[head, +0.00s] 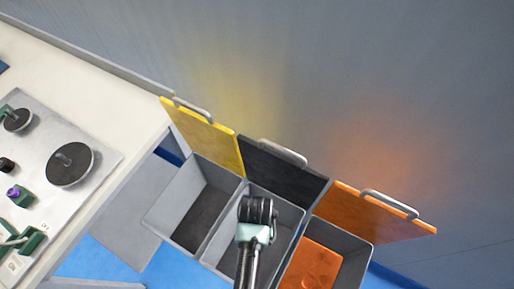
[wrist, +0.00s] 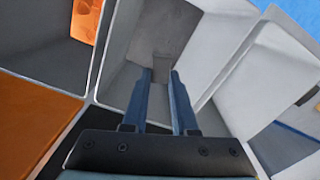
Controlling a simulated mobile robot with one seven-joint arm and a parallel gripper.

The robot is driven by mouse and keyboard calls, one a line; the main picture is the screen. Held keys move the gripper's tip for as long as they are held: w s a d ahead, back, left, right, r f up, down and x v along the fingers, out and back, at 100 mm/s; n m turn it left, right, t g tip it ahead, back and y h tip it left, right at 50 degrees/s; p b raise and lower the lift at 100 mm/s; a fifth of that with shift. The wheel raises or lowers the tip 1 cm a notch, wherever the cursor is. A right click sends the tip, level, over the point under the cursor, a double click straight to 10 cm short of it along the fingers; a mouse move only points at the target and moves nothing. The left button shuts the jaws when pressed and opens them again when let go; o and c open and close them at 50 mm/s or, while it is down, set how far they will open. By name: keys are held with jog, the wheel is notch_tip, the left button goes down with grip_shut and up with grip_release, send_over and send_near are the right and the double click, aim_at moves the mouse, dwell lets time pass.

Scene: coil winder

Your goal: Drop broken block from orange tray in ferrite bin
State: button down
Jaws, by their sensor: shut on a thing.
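My gripper (head: 257,212) hangs over the middle bin (head: 290,212), the one with the black lid (head: 285,170) standing open. In the wrist view its two fingers (wrist: 160,76) point down into this grey bin (wrist: 120,45) and are close together. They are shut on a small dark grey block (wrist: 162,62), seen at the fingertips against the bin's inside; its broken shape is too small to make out. In the head view the block is hidden under my gripper. No label shows which bin is for ferrite. The orange tray is not in view.
Left of the middle bin is a bin with an open yellow lid (head: 205,135); right is one with an open orange lid (head: 380,210) and orange contents (head: 312,265). A wall stands behind the lids. A white table (head: 110,95) with winding gear (head: 70,163) is at left.

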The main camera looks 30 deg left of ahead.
jog(key=shift+w+a+f+b, duration=0.3)
jog(key=shift+f, duration=0.25)
jog(key=shift+s+f+b, duration=0.1)
jog(key=shift+f+b, duration=0.65)
jog(key=shift+b, duration=0.1)
notch_tip(320, 180, down, 4)
jog(key=b, duration=0.4)
jog(key=shift+f+b, duration=0.1)
jog(key=shift+b, duration=0.2)
jog(key=c, duration=0.6)
grip_release()
